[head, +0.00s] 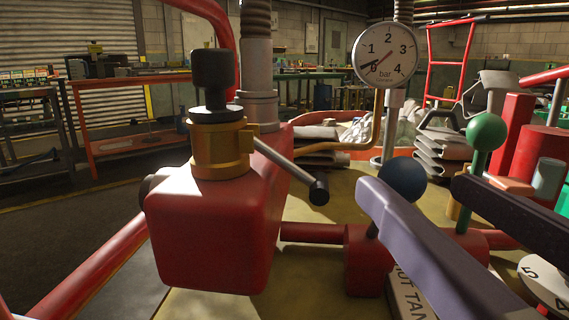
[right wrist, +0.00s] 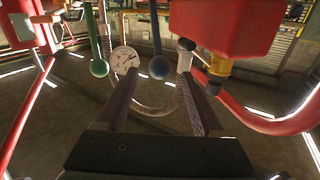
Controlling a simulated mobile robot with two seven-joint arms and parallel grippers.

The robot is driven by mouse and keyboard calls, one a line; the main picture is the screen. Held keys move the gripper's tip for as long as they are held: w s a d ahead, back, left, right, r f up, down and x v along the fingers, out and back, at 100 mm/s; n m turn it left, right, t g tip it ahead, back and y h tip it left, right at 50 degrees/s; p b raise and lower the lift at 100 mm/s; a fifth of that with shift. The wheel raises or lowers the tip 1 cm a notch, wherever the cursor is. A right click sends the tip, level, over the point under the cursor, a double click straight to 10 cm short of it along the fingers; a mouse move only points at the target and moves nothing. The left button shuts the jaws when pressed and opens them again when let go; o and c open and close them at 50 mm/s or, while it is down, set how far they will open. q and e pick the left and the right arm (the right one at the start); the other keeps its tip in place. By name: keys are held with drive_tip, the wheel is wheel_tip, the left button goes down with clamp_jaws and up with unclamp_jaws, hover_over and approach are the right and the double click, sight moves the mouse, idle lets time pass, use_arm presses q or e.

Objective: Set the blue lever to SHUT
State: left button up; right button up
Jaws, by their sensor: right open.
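The blue lever, a dark stem with a blue ball knob (head: 403,179), stands up from a red pipe block. The lower stem is partly hidden behind a finger. A white plate (head: 402,292) below carries lettering, partly hidden, with "UT TAN" readable. My right gripper (head: 412,190) is open, its two fingers reaching in from the lower right. The blue knob shows close to the left fingertip; in the right wrist view the knob (right wrist: 159,67) appears between the two fingertips (right wrist: 159,76). I cannot tell whether they touch. My left gripper is not in view.
A green-knobbed lever (head: 487,132) stands to the right of the blue one. A red valve body (head: 212,232) with a brass collar (head: 220,150) and bar handle stands left. A pressure gauge (head: 386,55) rises behind. Red pipes surround the levers.

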drive_tip(key=w, duration=0.7)
drive_tip(key=shift+w+a+p, duration=0.2)
drive_tip(key=shift+a+p, duration=0.2)
drive_tip(key=shift+p, duration=0.05)
drive_tip(key=shift+c, duration=0.2)
clamp_jaws()
idle(0.8)
